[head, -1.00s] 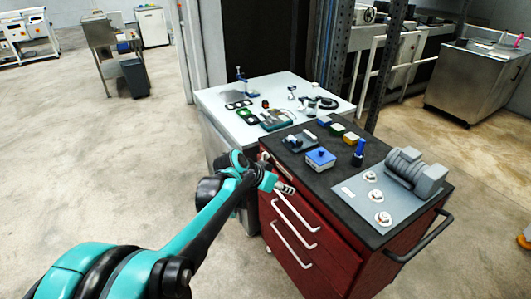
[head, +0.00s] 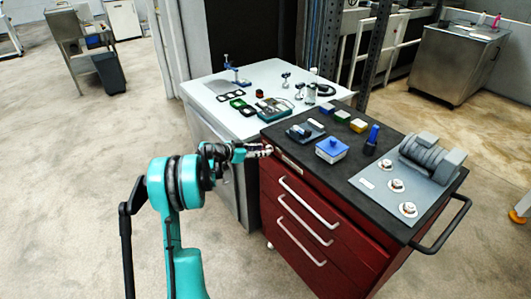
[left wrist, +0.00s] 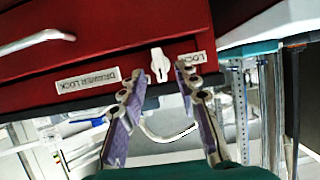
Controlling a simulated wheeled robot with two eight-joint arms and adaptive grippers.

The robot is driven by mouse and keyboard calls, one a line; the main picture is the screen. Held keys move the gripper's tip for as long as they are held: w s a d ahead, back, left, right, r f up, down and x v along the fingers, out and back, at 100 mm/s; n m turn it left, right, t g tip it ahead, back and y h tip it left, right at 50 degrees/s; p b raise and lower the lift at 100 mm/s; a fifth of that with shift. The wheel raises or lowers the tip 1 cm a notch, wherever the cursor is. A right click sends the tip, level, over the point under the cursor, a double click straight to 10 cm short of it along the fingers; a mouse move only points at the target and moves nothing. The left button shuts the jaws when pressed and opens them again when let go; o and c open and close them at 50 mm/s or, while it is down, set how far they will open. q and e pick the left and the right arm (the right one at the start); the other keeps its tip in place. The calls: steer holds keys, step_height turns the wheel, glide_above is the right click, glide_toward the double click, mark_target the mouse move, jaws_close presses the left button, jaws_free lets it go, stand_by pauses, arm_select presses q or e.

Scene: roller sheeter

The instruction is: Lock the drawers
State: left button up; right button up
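The red drawer cabinet (head: 315,235) has several drawers with white bar handles, and the drawers look shut. In the left wrist view, which sees it upside down, a small white lock knob (left wrist: 160,65) stands on its red front between a "DRAWER LOCK" label (left wrist: 87,84) and a "LOCK" label (left wrist: 192,59). My left gripper (left wrist: 160,72) is open, with one fingertip on each side of the knob; I cannot tell whether they touch it. In the head view, my left gripper (head: 262,150) is at the cabinet's top left front corner. My right gripper is not in view.
On the cabinet's dark top are a blue box (head: 331,150), a blue-handled tool (head: 372,138) and a grey roller machine (head: 432,155). A white table (head: 215,90) with small parts adjoins it behind.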

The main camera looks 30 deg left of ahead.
arm_select(q)
steer(key=x, duration=0.3)
steer(key=shift+b, duration=0.35)
jaws_close()
